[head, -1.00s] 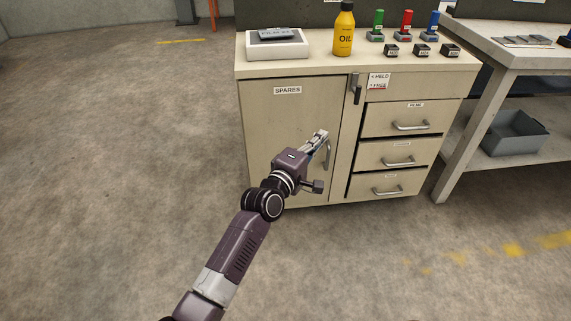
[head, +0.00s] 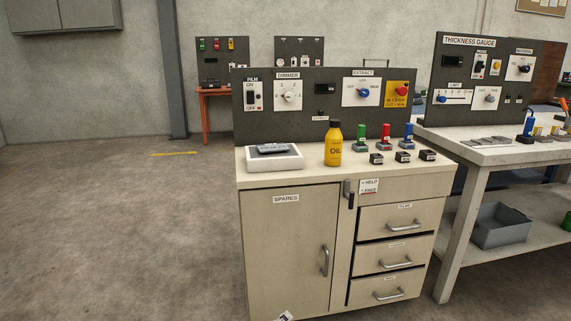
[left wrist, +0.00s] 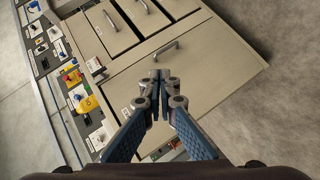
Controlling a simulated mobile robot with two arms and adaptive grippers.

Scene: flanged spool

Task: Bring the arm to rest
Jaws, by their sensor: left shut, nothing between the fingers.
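My left gripper (left wrist: 160,78) is shut and empty in the left wrist view, its fingertips together, with the cabinet behind them. In the head view only a small piece of it (head: 285,316) shows at the bottom edge, in front of the cabinet's lower part. The rest of my left arm is out of the head view. The beige cabinet (head: 262,240) has a shut door marked SPARES with a vertical handle (head: 324,260). My right gripper is not in view.
A yellow oil bottle (head: 333,146), a white tray (head: 275,163) and small coloured items stand on the cabinet top, before a dark control panel (head: 310,126). A workbench (head: 490,152) with a grey bin (head: 499,228) stands at right. The floor at left is clear.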

